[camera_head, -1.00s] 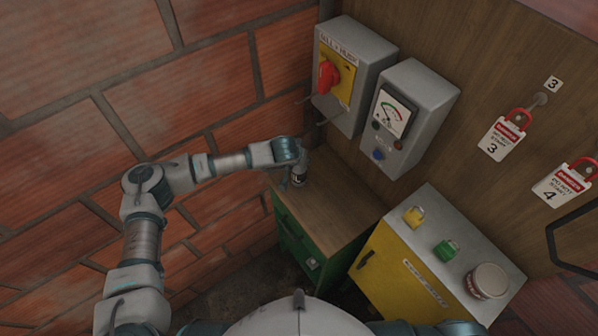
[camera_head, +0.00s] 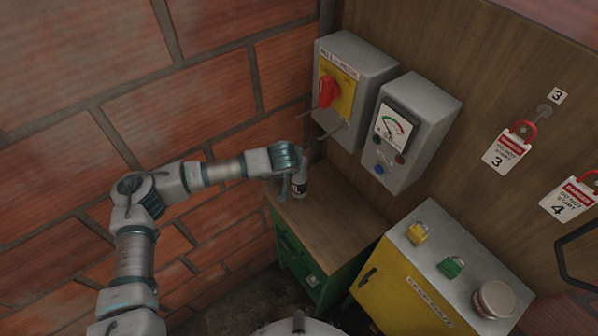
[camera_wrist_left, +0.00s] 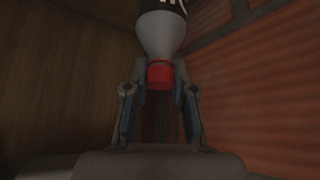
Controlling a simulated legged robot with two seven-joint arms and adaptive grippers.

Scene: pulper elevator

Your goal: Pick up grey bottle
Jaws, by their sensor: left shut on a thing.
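The grey bottle (camera_head: 299,186) shows at the end of my left arm in the head view, at the back left corner of the wooden-topped green cabinet. Its dark label with white marks faces the camera. My left gripper (camera_head: 291,180) is shut on the bottle; its fingers are partly hidden behind the wrist. In the left wrist view the bottle (camera_wrist_left: 163,35) shows its grey shoulder and red cap (camera_wrist_left: 161,74) between the two fingers of the gripper (camera_wrist_left: 160,100). I cannot tell for certain whether its base touches the cabinet top. My right gripper is not in view.
The green cabinet (camera_head: 335,228) has a clear wooden top. A yellow cabinet (camera_head: 405,290) with yellow and green padlocks and a round tin stands to the right. Two grey control boxes (camera_head: 350,55) hang above on the wall. A brick wall is close on the left.

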